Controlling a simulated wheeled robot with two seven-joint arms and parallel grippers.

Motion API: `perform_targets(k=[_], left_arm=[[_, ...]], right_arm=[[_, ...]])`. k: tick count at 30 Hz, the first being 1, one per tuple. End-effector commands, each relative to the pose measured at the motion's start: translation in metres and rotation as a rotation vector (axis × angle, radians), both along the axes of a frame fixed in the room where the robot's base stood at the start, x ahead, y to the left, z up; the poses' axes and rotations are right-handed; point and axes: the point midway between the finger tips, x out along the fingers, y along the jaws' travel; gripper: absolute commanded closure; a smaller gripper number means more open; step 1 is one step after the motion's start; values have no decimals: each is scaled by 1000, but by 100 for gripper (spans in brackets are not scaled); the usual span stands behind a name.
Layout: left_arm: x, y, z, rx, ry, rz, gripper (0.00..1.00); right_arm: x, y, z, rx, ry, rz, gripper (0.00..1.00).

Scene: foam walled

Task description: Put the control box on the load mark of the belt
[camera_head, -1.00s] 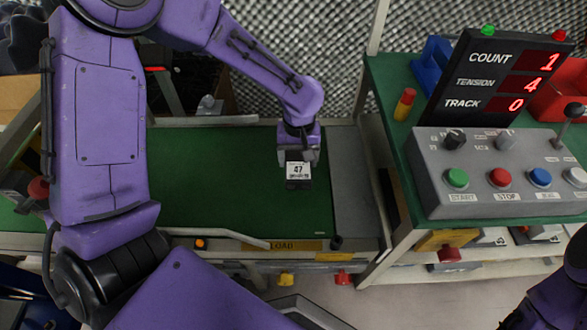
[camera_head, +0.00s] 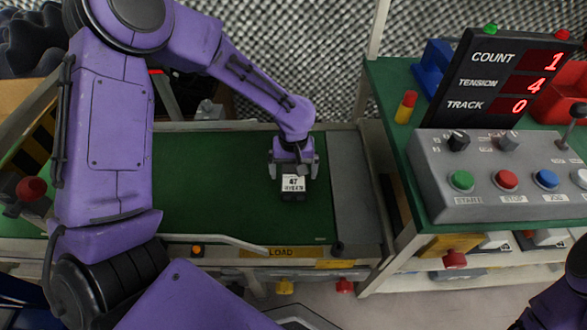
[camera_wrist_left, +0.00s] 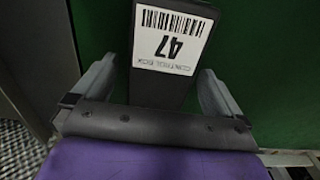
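The control box (camera_head: 292,188) is a small black box with a white label reading 47. It appears to stand on the green belt (camera_head: 220,205), behind the yellow LOAD label (camera_head: 283,252) on the belt's front rail. No separate mark on the belt surface shows; the box may hide one. My left gripper (camera_head: 294,171) is open, its fingers apart on either side of the box. The left wrist view shows the box (camera_wrist_left: 172,50) between the spread fingers, with a clear gap at the left one. My right gripper is not in view; part of that arm shows at lower right.
A bent guide rail (camera_head: 225,240) runs along the front edge. The belt left of the box is clear.

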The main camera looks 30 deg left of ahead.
Motion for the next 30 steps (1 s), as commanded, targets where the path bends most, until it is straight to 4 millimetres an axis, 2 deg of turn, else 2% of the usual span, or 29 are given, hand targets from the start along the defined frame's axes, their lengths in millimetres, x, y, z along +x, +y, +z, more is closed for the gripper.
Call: perform_targets(k=[2,5,12,18,22,30], left_arm=[[0,0,2,-1,-1,0,0],[1,0,17,1,-2,0,0],[1,0,81,1,-4,0,0],[0,0,116,0,0,1,0],[0,0,123,-1,2,1,0],[0,0,123,-1,2,1,0]], right_arm=[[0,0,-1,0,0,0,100],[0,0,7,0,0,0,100],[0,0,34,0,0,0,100],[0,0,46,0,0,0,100],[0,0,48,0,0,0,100],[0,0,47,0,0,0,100]])
